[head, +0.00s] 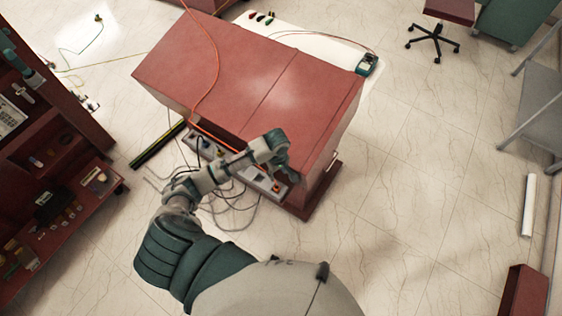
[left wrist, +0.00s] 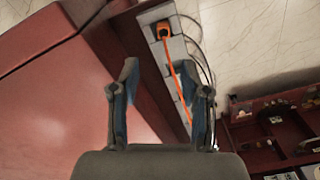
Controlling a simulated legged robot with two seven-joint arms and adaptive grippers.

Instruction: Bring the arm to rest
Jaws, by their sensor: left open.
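My left arm comes up from the bottom of the head view, and its gripper (head: 286,168) hangs beside the near right corner of the red cabinet (head: 245,85). In the left wrist view the two fingers of this gripper (left wrist: 166,82) are spread apart with nothing between them. The cabinet's red side (left wrist: 45,70) fills the left of that view. My right gripper is not in view.
A grey socket strip (left wrist: 180,50) with an orange plug (left wrist: 162,31) runs along the cabinet's foot. Loose cables (head: 230,207) lie on the floor there. A dark red shelf unit (head: 60,200) stands at left. The tiled floor (head: 420,200) at right is mostly clear.

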